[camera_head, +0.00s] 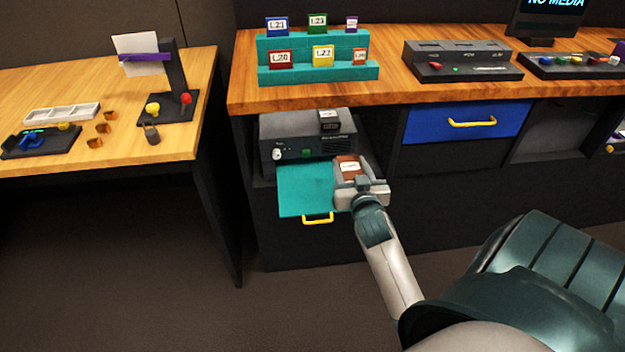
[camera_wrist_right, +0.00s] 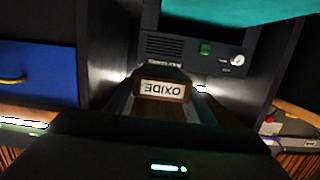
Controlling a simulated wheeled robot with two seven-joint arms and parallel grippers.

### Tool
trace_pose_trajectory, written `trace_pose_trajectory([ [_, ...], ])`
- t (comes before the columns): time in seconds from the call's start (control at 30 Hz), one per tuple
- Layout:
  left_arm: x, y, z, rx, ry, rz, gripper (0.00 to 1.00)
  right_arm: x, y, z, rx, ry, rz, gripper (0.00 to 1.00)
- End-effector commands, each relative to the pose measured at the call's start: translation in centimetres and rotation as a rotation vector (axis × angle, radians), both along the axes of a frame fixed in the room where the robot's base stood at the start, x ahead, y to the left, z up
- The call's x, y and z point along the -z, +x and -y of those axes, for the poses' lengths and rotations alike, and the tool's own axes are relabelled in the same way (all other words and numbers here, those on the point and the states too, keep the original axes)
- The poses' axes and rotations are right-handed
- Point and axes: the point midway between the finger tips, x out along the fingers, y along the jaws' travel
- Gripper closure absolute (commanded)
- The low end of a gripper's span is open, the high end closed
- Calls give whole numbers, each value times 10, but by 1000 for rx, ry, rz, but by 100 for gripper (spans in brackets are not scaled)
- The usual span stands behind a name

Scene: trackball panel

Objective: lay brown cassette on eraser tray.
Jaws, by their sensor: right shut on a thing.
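Whether the cassette overlaps the tray's edge is unclear.
A black cassette (camera_head: 329,122) lies on top of the device. A teal stepped rack (camera_head: 300,47) with labelled cassettes stands on the counter above. A blue drawer (camera_head: 465,121) is to the right.

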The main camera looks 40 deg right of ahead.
Motion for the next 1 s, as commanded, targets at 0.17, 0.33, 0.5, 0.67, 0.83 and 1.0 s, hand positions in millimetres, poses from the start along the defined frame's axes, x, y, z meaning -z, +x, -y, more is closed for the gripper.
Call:
trace_pose_trajectory([
  [0.17, -3, 4, 0, 0, 0, 5, 21, 12, 18, -8, 0, 3, 3, 76],
  [0.33, -15, 9, 1, 0, 0, 15, 21, 31, 47, -20, 0, 4, 1, 76],
  [0.5, -31, 4, 0, -2, 1, 13, 21, 50, 76, -32, 0, 3, 1, 76],
  [0.67, -43, 2, 0, -2, 1, 13, 21, 63, 97, -40, 0, 2, 1, 76],
  [0.83, -48, 1, 0, -2, 1, 13, 21, 68, 105, -44, 0, -1, 1, 76],
  [1.0, -49, 1, 0, -1, 2, 13, 21, 68, 105, -44, 0, -1, 1, 76],
])
